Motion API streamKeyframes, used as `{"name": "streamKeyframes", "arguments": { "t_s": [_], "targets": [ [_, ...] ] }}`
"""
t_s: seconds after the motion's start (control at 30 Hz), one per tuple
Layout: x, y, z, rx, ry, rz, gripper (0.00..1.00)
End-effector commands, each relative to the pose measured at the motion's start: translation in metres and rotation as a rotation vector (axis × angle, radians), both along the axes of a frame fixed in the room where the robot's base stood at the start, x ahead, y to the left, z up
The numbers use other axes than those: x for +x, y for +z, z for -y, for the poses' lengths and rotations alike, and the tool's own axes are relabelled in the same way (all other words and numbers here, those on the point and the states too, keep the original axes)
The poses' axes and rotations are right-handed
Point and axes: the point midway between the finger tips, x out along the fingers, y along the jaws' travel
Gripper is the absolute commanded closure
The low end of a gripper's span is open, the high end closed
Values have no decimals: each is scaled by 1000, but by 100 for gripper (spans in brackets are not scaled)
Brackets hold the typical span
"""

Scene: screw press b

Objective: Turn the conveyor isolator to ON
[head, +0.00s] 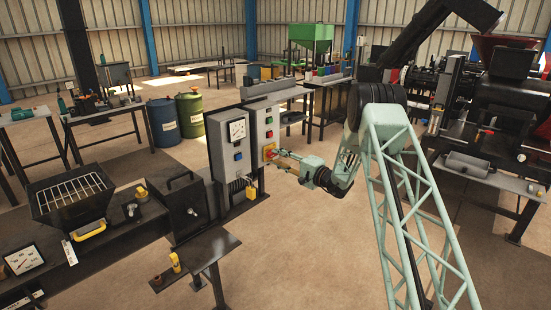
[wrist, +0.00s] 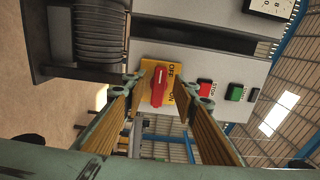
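The conveyor isolator is a red rotary handle (wrist: 158,86) on a yellow plate (wrist: 148,66), on the front of a grey control box (wrist: 190,40). In the wrist view, which is turned sideways, OFF and ON labels stand to the right of the handle, OFF above ON. The handle lies nearly upright in that picture. My gripper (wrist: 158,82) is open, with one finger on each side of the handle and gaps showing. In the head view the gripper (head: 279,160) is close in front of the yellow plate (head: 269,152), which it partly hides.
Beside the isolator are a red STOP button (wrist: 205,87) and a green START button (wrist: 235,92). A grey gauge box (head: 237,130) stands left of the control box. A small dark table (head: 205,248) is in front.

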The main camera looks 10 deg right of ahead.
Motion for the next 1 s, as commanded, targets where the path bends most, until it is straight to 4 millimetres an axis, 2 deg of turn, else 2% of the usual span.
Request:
{"name": "streamKeyframes", "arguments": {
  "t_s": [0.2, 0.6, 0.87, 1.0],
  "targets": [
    [12, 0, -9, 1, 0, -1, 74],
    [14, 0, -10, 1, 0, -1, 74],
    [14, 0, -10, 1, 0, -1, 98],
    [14, 0, -10, 2, 0, -1, 98]
  ]
}}
